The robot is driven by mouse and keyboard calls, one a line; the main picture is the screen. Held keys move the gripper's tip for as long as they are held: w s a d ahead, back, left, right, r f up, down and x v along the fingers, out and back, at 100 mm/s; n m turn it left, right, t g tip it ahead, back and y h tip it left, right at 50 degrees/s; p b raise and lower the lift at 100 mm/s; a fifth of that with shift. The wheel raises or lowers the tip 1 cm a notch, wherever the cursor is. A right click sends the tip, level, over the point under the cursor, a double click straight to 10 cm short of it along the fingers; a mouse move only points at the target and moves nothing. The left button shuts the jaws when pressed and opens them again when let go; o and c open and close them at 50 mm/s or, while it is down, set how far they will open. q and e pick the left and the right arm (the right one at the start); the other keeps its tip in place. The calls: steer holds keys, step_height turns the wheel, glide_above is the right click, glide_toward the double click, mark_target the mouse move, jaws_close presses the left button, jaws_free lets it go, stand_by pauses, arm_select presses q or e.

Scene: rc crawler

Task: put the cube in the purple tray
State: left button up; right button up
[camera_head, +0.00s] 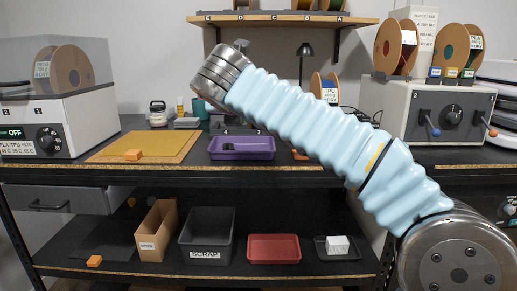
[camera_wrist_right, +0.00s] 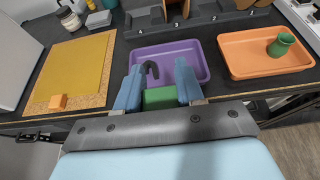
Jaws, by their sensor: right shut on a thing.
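My right gripper (camera_wrist_right: 158,95) is shut on a green cube (camera_wrist_right: 160,98), held between its two blue fingers. In the right wrist view they overlap the near edge of the purple tray (camera_wrist_right: 200,62); the height of the cube above the tray cannot be told. The purple tray also shows on the bench in the head view (camera_head: 258,155). A dark hook-shaped thing (camera_wrist_right: 151,68) lies in the tray. In the head view my right arm reaches across from the right, and its fingers and the green cube cannot be made out. My left gripper is not in view.
An orange tray (camera_wrist_right: 240,68) with a green vessel (camera_wrist_right: 281,45) stands right of the purple tray. An orange block (camera_head: 133,155) sits on a yellow mat (camera_head: 160,143) at the left. A rack (camera_wrist_right: 210,20) stands behind. A scrap bin (camera_head: 207,238) and red tray (camera_head: 273,248) are below.

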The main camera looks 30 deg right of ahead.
mark_target(254, 148)
steer(key=w+d+f, duration=0.7)
steer(key=shift+w+d+f, duration=0.1)
steer(key=shift+w+d, duration=0.1)
steer(key=shift+d, duration=0.1)
steer(key=f, duration=0.1)
steer(key=w+d+f+b, duration=0.1)
steer(key=f, duration=0.2)
steer(key=shift+w+d+f, duration=0.2)
steer(key=shift+f+b, duration=0.3)
steer(key=shift+f, duration=0.1)
steer(key=shift+f, duration=0.35)
steer(key=o, duration=1)
steer(key=shift+s+f, duration=0.1)
steer(key=shift+f, duration=0.05)
